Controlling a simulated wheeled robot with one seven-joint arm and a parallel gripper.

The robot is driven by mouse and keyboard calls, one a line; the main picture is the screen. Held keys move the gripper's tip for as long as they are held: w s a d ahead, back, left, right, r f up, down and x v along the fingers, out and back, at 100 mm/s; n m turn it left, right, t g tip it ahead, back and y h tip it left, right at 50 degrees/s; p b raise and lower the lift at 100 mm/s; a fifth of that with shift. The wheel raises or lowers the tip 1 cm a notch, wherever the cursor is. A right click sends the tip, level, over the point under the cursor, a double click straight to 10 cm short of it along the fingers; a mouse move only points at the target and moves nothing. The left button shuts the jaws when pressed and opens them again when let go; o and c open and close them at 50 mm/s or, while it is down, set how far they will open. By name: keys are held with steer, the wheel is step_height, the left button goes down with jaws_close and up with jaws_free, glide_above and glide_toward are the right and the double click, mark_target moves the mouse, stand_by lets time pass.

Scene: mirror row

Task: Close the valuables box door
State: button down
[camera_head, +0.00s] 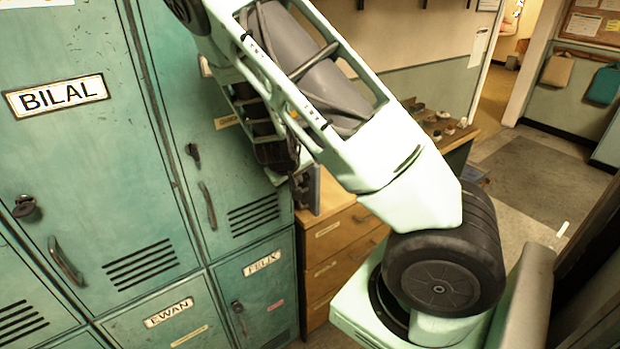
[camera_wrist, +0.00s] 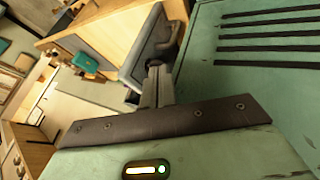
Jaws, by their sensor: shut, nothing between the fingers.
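A dark grey panel with a paler edge (camera_wrist: 148,45) stands beside the green locker in the wrist view; it looks like the valuables box door, standing out from the locker side. In the head view a narrow dark panel (camera_head: 307,188) shows at the locker's right edge, partly behind my arm. My gripper (camera_wrist: 157,80) is shut and empty, its grey fingers pointing at the panel's lower end, close to it. I cannot tell whether they touch. In the head view my gripper is largely hidden by my arm. The box interior is not visible.
Green lockers (camera_head: 100,150) fill the left, with vents and handles. Wooden drawers (camera_head: 340,245) stand just right of them, below my forearm. A wooden bench (camera_head: 455,138) with small items lies behind. Open floor (camera_head: 540,180) leads to a doorway at back right.

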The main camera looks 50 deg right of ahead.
mark_target(314, 181)
steer(key=shift+s+d+f+p, duration=0.1)
steer(key=shift+d+f+p, duration=0.25)
steer(key=shift+d, duration=0.55)
steer(key=shift+w+d+f+p, duration=0.15)
steer(key=shift+d+f, duration=0.3)
steer(key=shift+d, duration=0.5)
steer(key=shift+s+d+f+p, duration=0.15)
steer(key=shift+d+f+p, duration=0.2)
steer(key=shift+d, duration=0.55)
steer(key=shift+d+f, duration=0.1)
